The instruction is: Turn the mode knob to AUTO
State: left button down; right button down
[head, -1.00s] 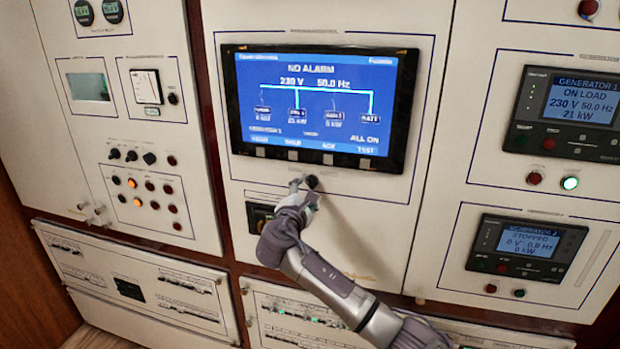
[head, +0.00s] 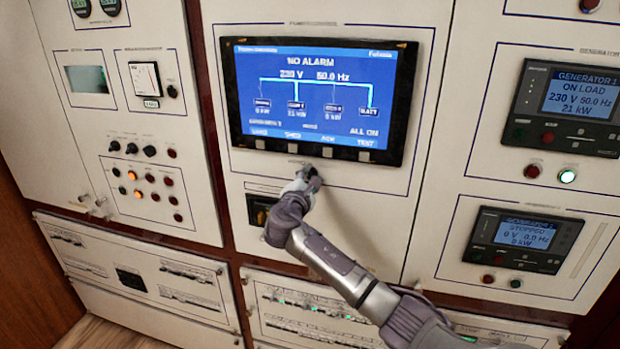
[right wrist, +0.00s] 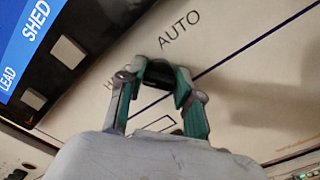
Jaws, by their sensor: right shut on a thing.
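The mode knob (right wrist: 160,72) is a small dark knob on the white panel below the big screen. In the right wrist view it sits between the two fingers of my right gripper (right wrist: 160,80), which is shut on it. The word AUTO (right wrist: 180,31) is printed on the panel just beyond the knob. Another label beginning with H is mostly hidden by a finger. I cannot tell which way the knob points. In the head view my right gripper (head: 308,177) is at the panel, largely covering the knob. My left gripper is not in view.
The big screen (head: 318,100) reads NO ALARM, with several pale buttons along its lower edge close above the gripper. A dark switch (head: 260,213) is at the lower left of the gripper. Generator displays (head: 580,95) are on the right panel. Bare panel lies right of the gripper.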

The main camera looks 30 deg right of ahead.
jog(key=shift+f+m+b, duration=0.2)
jog(key=shift+m+b, duration=3.3)
jog(key=shift+b, duration=0.8)
jog(key=shift+f+m+b, duration=0.2)
jog(key=shift+m+b, duration=3.3)
jog(key=shift+b, duration=0.8)
jog(key=c, duration=0.8)
grip_release()
jog(key=shift+r, duration=0.1)
jog(key=shift+a, duration=0.1)
jog(key=v, duration=1.2)
